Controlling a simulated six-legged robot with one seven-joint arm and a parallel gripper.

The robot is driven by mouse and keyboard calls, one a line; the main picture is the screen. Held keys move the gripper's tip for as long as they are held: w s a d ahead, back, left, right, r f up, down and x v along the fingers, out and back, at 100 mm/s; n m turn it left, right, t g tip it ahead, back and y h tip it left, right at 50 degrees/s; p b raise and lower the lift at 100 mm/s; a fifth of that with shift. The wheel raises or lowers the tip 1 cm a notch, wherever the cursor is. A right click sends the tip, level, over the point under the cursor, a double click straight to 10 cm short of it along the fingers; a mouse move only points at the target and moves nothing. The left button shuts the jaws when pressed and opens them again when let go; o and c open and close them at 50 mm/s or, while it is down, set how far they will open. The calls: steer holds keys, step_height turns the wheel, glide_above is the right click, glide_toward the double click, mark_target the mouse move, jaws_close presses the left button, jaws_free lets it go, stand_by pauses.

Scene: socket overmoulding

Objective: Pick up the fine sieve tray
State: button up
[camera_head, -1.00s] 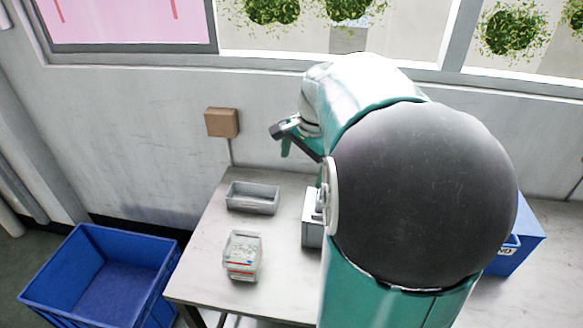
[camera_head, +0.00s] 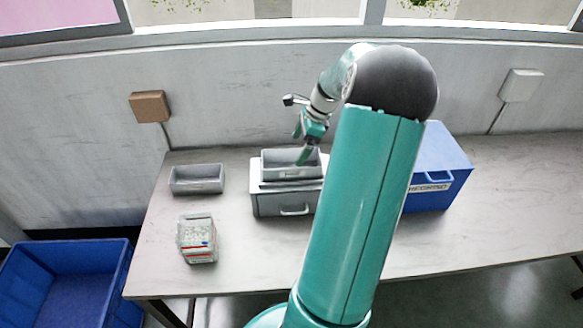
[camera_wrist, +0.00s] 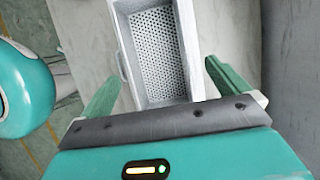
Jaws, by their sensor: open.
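A grey rectangular tray with a floor full of small holes, the sieve tray (camera_wrist: 157,52), fills the top middle of the wrist view. In the head view the tray (camera_head: 275,168) sits on top of a grey drawer box (camera_head: 283,203). My gripper (camera_wrist: 160,78) is open, with one green finger on each side of the tray's near end. A gap shows between each finger and the tray walls. In the head view my gripper (camera_head: 304,152) is over the tray, and one finger hides part of it. How high the fingertips are above the rim I cannot tell.
A second grey tray (camera_head: 197,181) lies on the table to the left, its floor unclear. A clear container with pale contents (camera_head: 197,238) stands in front of it. A blue labelled box (camera_head: 437,165) is to the right. A blue crate (camera_head: 120,285) stands off the table at left. The table's right side is clear.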

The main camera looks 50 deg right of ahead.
mark_target(291, 159)
steer(key=shift+a+x, duration=0.1)
steer(key=shift+x, duration=1.5)
steer(key=shift+a+x, duration=0.15)
steer(key=shift+x, duration=1.45)
steer(key=shift+r, duration=0.1)
steer(key=c, duration=1)
